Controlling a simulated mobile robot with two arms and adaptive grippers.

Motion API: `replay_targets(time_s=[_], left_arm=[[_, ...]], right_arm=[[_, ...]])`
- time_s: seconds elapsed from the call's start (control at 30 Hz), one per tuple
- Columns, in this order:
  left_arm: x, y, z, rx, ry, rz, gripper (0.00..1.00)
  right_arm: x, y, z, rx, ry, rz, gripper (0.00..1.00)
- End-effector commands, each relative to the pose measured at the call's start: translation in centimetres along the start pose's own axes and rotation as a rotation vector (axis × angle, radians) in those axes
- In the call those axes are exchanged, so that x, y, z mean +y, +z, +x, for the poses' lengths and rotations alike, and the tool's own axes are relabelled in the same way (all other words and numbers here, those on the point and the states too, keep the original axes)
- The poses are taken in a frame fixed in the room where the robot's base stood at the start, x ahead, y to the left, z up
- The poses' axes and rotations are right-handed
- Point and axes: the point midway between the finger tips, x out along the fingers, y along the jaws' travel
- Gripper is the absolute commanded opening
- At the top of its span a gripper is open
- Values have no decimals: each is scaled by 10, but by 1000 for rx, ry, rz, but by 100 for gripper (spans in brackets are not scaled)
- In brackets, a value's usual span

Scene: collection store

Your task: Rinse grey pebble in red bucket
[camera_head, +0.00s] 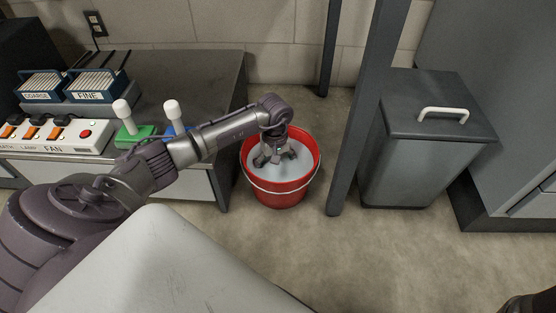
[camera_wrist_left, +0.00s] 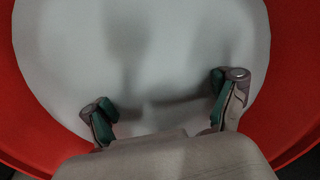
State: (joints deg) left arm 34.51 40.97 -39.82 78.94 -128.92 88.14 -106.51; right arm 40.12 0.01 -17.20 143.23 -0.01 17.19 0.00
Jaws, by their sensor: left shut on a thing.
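The red bucket (camera_head: 282,199) stands on the floor, filled with pale grey liquid (camera_head: 292,178); its red wall (camera_wrist_left: 294,60) rings the left wrist view. My left gripper (camera_head: 272,158) points down inside the bucket, at or just above the liquid. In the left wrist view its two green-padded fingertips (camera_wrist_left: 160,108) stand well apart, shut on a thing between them. That thing, taken as the grey pebble, hardly stands out from the grey liquid, and its outline cannot be made out.
A bench (camera_head: 219,88) left of the bucket holds a switch box (camera_head: 60,138), COARSE and FINE blocks (camera_head: 98,84), and green (camera_head: 133,138) and blue stands with white knobs. A dark post (camera_head: 358,130) and lidded grey bin (camera_head: 415,160) stand right. Floor in front is clear.

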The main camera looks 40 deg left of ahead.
Motion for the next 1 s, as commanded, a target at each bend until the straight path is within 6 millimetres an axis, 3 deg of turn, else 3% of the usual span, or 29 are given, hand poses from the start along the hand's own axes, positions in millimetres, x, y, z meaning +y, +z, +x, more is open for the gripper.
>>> replay_targets(time_s=[0.8,1.0], left_arm=[[26,10,0,0,1,0,34],[24,9,-1,1,0,-1,34]], right_arm=[[-1,-2,-6,0,0,0,40],[-1,-2,-5,0,0,0,40]])
